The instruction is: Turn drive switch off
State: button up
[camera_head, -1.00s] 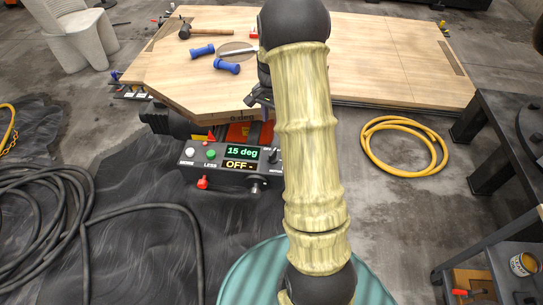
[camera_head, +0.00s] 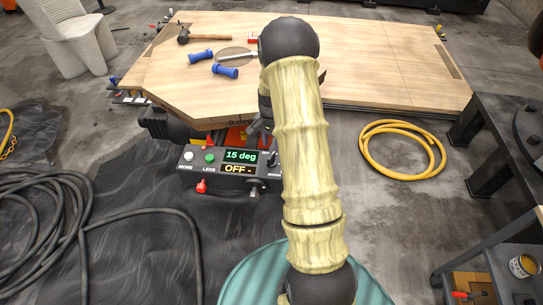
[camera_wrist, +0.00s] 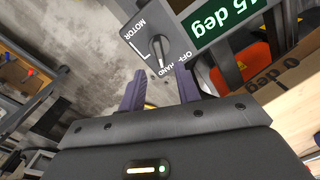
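The control box (camera_head: 228,166) sits under the wooden table's front edge in the head view. Its green display reads "15 deg" and its orange display reads "OFF -". My gripper (camera_wrist: 161,74) is open. Its two fingers point at the plate, one on each side of the switch's lower end in the picture; I cannot tell whether they touch it. In the head view my arm covers the box's right end, and my gripper (camera_head: 256,128) is partly hidden.
The wooden table (camera_head: 390,60) holds a hammer (camera_head: 200,38) and blue dumbbell-shaped pieces (camera_head: 226,71). White and green buttons and a red knob (camera_head: 201,187) are on the box's left. Black hose (camera_head: 40,220) lies at left, a yellow hose coil (camera_head: 400,150) at right.

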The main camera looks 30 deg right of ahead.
aim_at(272, 155)
notch_tip(272, 155, down, 8)
jog(key=shift+r, duration=0.1)
grip_shut()
